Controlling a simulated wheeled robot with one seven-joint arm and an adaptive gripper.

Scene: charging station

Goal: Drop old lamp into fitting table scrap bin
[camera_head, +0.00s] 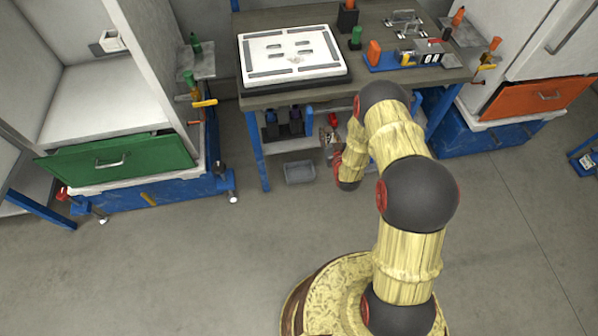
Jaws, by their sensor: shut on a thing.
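The fitting table (272,101) stands at the top centre with a white plate fixture (293,55) on its top. A small grey open bin (299,173) sits on the floor below its lower shelf; it looks empty, and I take it to be the scrap bin. My arm rises from the lower right and bends toward the table, with its wrist end right of the bin. I cannot make out the old lamp.
Left stands a cabinet with an open green drawer (118,158); right, one with an orange drawer (537,97). A blue fixture (405,60) and small bottles stand on the table. Dark items (283,123) sit on its lower shelf. The floor in front is clear.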

